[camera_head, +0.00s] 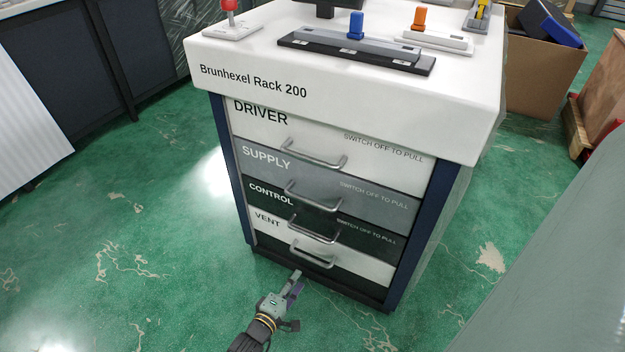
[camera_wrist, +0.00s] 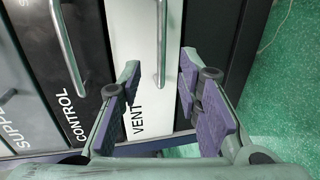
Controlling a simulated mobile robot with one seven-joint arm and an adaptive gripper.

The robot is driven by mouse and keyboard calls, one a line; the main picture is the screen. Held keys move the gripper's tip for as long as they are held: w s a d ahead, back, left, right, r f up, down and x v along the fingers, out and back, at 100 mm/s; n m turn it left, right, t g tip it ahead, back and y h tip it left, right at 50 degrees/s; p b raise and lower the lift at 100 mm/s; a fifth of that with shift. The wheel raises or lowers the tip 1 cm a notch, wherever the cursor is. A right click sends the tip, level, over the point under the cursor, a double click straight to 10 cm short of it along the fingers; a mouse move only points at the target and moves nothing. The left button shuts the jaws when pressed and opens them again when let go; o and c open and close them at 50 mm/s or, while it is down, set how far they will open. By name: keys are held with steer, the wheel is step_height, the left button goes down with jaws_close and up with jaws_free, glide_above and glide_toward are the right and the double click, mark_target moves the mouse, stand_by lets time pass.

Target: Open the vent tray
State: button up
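The vent tray (camera_head: 345,258) is the lowest labelled white drawer in the Brunhexel Rack 200, and its front looks flush with the drawers above. Its silver bar handle (camera_head: 312,256) is in view. In the wrist view the white VENT front (camera_wrist: 142,25) and its handle (camera_wrist: 161,45) appear turned sideways. My gripper (camera_head: 295,277) is low in front of the rack, just below the handle in the head view. In the wrist view my gripper (camera_wrist: 160,78) is open, with the handle lying between its fingers in the picture. Contact is not visible, and the gripper looks empty.
Above are the CONTROL (camera_head: 330,222), SUPPLY (camera_head: 320,180) and DRIVER (camera_head: 300,130) drawers, each with a handle. The rack top (camera_head: 260,60) carries red, blue, orange and yellow controls. A cardboard box (camera_head: 540,60) stands at right. The green floor at left is clear.

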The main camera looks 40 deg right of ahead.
mark_target(311, 258)
steer(key=b+x, duration=0.1)
steer(key=x, duration=1)
jaws_close()
stand_by(0.8)
